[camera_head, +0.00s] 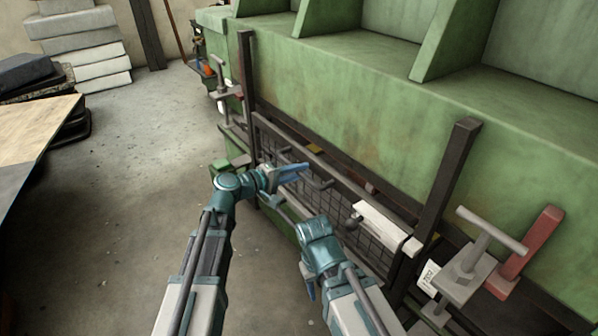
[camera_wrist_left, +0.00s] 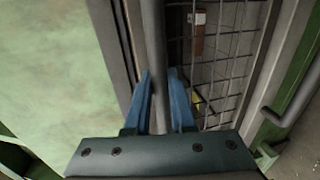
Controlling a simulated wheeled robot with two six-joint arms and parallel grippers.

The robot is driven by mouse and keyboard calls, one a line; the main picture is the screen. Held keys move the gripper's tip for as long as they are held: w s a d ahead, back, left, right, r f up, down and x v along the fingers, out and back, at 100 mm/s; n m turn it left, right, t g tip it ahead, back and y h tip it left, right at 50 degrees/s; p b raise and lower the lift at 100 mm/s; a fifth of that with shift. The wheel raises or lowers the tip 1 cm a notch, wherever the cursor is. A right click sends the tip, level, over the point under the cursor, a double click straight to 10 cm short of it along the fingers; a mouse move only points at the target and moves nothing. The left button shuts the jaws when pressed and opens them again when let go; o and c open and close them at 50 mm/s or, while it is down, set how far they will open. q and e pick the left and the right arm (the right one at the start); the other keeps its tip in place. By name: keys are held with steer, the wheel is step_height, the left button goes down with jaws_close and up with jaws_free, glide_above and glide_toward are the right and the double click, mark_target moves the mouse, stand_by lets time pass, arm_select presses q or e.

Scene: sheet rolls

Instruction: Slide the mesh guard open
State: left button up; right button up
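The mesh guard (camera_head: 345,207) is a dark wire grid in a frame, low along the front of the green machine. It also shows in the left wrist view (camera_wrist_left: 231,42). A grey bar (camera_wrist_left: 152,35), apparently the guard's handle, runs between the blue fingers of my left gripper (camera_wrist_left: 160,84). The fingers lie close on both sides of it; whether they press on it is unclear. In the head view my left gripper (camera_head: 290,172) is at the guard's upper part. My right gripper (camera_head: 309,285) hangs low beside its arm, its fingers mostly hidden.
The green machine (camera_head: 330,110) rises behind the guard, with dark uprights (camera_head: 447,185) at its ends. A clamp with a T-handle (camera_head: 480,255) and a red block (camera_head: 527,243) stand at right. A table (camera_head: 30,130) is at left. Open concrete floor lies between.

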arm_select(q)
jaws_close()
stand_by(1.0)
steer(key=shift+r, duration=0.1)
step_height(320, 180, up, 22)
steer(key=p, duration=2.2)
steer(key=o, duration=0.6)
jaws_free()
steer(key=shift+o, duration=0.2)
steer(key=p+v, duration=0.2)
steer(key=v, duration=1.1)
steer(key=shift+s+a+p, duration=0.25)
steer(key=shift+a+p, duration=0.1)
